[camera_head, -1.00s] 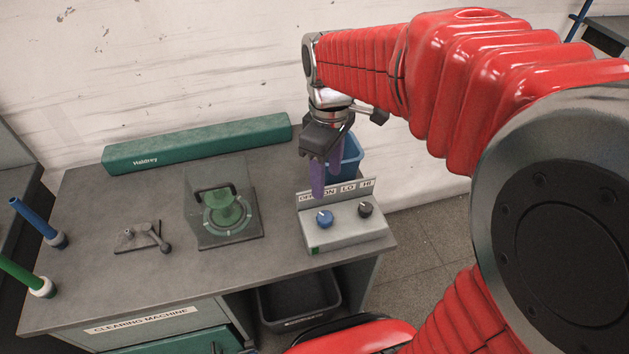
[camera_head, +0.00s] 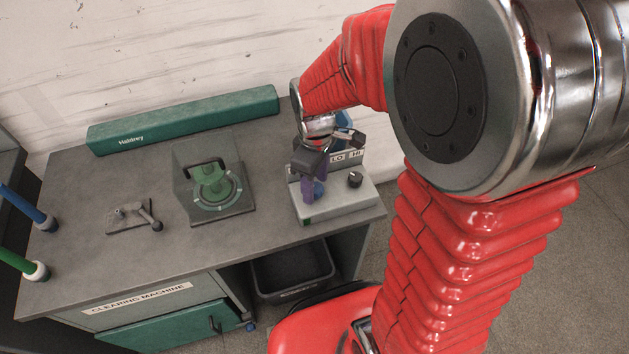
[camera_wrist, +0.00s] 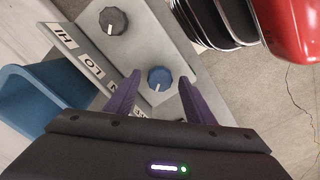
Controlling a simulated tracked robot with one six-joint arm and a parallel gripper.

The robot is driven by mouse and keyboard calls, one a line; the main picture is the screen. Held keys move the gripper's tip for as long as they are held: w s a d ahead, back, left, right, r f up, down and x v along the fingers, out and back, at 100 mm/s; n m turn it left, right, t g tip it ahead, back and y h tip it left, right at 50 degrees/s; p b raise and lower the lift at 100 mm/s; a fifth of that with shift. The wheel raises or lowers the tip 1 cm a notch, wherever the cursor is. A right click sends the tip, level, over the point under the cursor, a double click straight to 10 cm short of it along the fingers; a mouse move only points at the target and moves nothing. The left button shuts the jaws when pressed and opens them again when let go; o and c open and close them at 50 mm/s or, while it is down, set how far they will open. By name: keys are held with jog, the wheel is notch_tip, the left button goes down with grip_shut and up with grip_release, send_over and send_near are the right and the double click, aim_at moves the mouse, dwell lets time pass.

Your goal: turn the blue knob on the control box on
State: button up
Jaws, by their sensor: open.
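The control box (camera_head: 338,203) is a light grey sloped box with a label plate at the back, near the right end of the bench. Its blue knob (camera_head: 319,189) is partly hidden behind my gripper (camera_head: 311,191) in the head view. In the wrist view the blue knob (camera_wrist: 160,79) shows between the tips of my open purple fingers (camera_wrist: 160,92), with a gap on each side. Its white pointer line is visible. A black knob (camera_head: 355,180) sits to the right on the box; it also shows in the wrist view (camera_wrist: 113,20).
A blue bin (camera_wrist: 48,92) stands behind the box. On the bench are a grey-green guarded device (camera_head: 214,190), a small lever plate (camera_head: 130,219) and a long green case (camera_head: 185,121). A black bin (camera_head: 293,272) sits below.

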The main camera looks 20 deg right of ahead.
jog(key=shift+f, duration=0.15)
jog(key=shift+c, duration=0.2)
jog(key=c, duration=1)
